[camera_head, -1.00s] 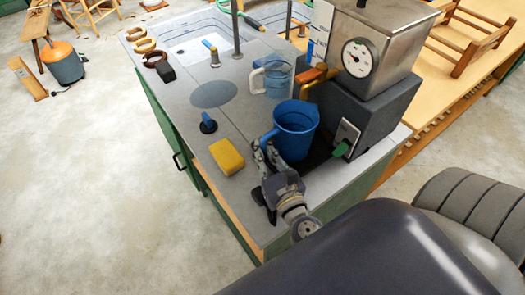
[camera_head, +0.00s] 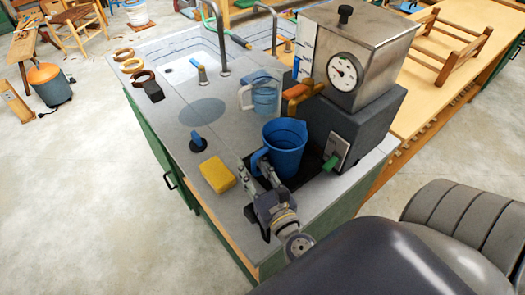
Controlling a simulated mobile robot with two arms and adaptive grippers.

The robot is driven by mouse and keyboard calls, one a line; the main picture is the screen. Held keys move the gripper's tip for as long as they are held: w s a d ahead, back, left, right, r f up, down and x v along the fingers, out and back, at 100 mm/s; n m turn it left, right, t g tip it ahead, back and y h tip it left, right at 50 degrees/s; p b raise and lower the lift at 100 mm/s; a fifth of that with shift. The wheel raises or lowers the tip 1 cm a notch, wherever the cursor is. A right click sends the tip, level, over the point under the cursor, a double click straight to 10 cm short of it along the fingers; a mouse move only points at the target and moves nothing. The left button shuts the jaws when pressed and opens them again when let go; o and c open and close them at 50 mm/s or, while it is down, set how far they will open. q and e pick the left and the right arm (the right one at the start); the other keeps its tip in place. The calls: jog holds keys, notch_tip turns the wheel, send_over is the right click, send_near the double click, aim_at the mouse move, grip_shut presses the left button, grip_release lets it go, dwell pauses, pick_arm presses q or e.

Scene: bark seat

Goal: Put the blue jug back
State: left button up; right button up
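The blue jug (camera_head: 286,147) stands upright on a black mat (camera_head: 313,163) at the foot of the grey machine, its handle (camera_head: 258,159) facing left. My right gripper (camera_head: 254,168) is low at the near side of the jug, with its two fingers spread on either side of the handle. It looks open; whether a finger touches the handle is hard to tell. My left gripper is not in view.
The machine (camera_head: 355,95) with a gauge stands close behind the jug on the right. A clear jug (camera_head: 265,97) stands behind it. A yellow sponge (camera_head: 217,174) and a blue-handled tool (camera_head: 198,142) lie left. Bare worktop surrounds a dark round patch (camera_head: 202,111).

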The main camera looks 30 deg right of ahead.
jog(key=s+b, duration=0.1)
jog(key=s, duration=0.2)
jog(key=s+a+b, duration=0.1)
jog(key=s, duration=0.3)
jog(key=s+b, duration=0.2)
jog(key=s, duration=0.1)
jog(key=shift+s+a+f, duration=0.2)
jog(key=shift+a, duration=0.05)
jog(key=shift+s+a+r, duration=0.15)
jog(key=shift+s, duration=0.6)
